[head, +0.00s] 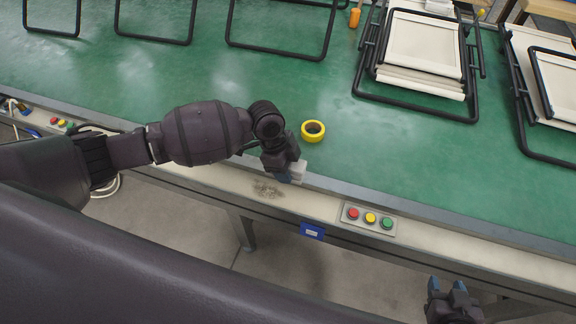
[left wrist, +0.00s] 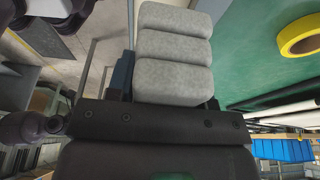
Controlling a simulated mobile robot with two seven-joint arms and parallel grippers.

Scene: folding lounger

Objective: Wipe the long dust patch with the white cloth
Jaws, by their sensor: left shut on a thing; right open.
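The white cloth (head: 299,172) is a small folded pad at the tip of my left gripper (head: 288,177). My left gripper is shut on it. In the left wrist view the cloth (left wrist: 173,68) shows as stacked pale grey folds. The dust patch (head: 267,189) is a grey-brown smudge on the pale front ledge (head: 215,178) of the workbench, just left of and below the cloth. I cannot tell whether the cloth touches the ledge. My right gripper (head: 448,289) is open and empty, low at the right, in front of the bench.
A yellow tape roll (head: 313,131) lies on the green bench top (head: 260,80) just beyond the cloth. A button box (head: 369,219) sits on the ledge to the right of the dust. Folding lounger frames (head: 420,50) and an orange-handled tool (head: 355,17) lie farther back.

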